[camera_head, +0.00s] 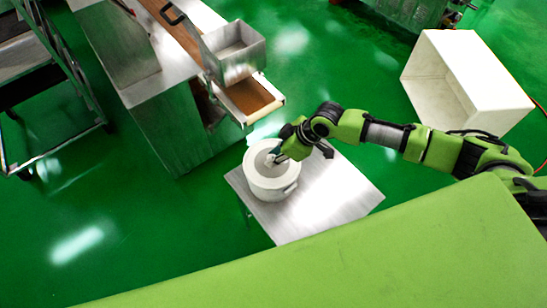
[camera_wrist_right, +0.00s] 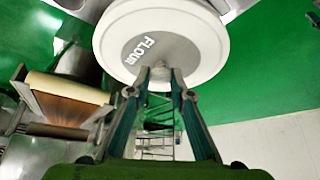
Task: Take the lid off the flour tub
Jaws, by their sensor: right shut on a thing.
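The flour tub (camera_head: 271,192) is a round white tub standing on a metal table. Its round white lid (camera_head: 258,157) has a grey disc in the middle and is on top of the tub; I cannot tell whether there is a gap under it. In the right wrist view the lid (camera_wrist_right: 205,45) fills the top middle and reads "FLOUR". My right gripper (camera_head: 274,158) reaches in from the right and is shut at the lid's centre; its fingertips also show in the right wrist view (camera_wrist_right: 160,72). The part they hold is mostly hidden. My left gripper is not in view.
The metal table (camera_head: 335,192) is bare to the right of the tub. The machine (camera_head: 172,125), with a steel hopper (camera_head: 235,52) and a belt (camera_head: 249,95), stands close behind left. A white open box (camera_head: 465,75) is at the back right. A rack (camera_head: 62,75) is far left.

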